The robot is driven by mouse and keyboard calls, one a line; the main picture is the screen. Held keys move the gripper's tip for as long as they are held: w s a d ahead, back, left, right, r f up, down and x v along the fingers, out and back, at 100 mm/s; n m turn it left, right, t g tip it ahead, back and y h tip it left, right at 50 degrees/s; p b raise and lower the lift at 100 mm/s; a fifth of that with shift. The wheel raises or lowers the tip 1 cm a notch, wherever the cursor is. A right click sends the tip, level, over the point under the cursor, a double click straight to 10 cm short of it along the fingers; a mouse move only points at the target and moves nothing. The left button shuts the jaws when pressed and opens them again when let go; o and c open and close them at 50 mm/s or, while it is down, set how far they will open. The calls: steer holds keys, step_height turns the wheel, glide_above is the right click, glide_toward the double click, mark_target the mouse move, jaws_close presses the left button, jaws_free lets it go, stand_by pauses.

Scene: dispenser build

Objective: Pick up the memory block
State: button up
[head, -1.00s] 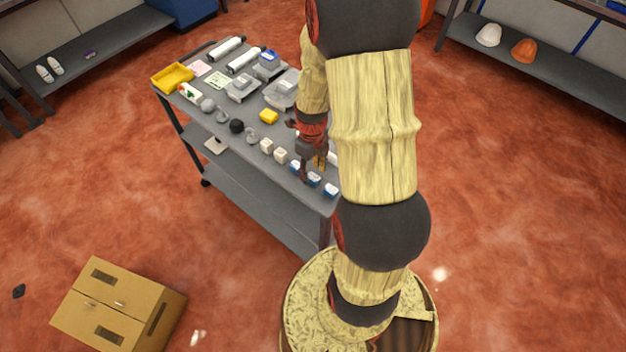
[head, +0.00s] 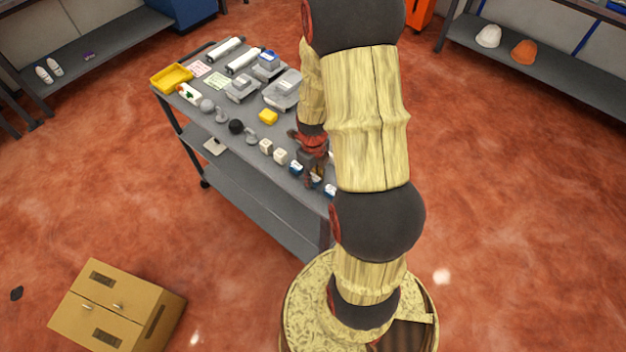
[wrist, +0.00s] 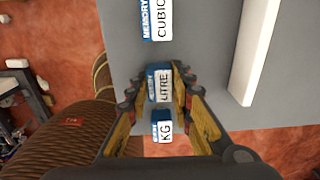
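Several small blue-and-white blocks stand in a row on the grey cart top. In the wrist view, one block (wrist: 159,20) reads "MEMORY" and "CUBIC", one (wrist: 160,84) reads "LITRE", and one (wrist: 162,128) reads "KG". My gripper (wrist: 157,82) is open, with its fingers on both sides of the LITRE block and narrow gaps beside it. The KG block shows farther back between the fingers. In the head view, my gripper (head: 315,180) is low over the row and partly hides it; one block (head: 297,167) shows to its left.
A long white bar (wrist: 254,50) lies right of the blocks.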

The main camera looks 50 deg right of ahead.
steer(key=c, duration=0.4)
steer(key=shift+r, duration=0.15)
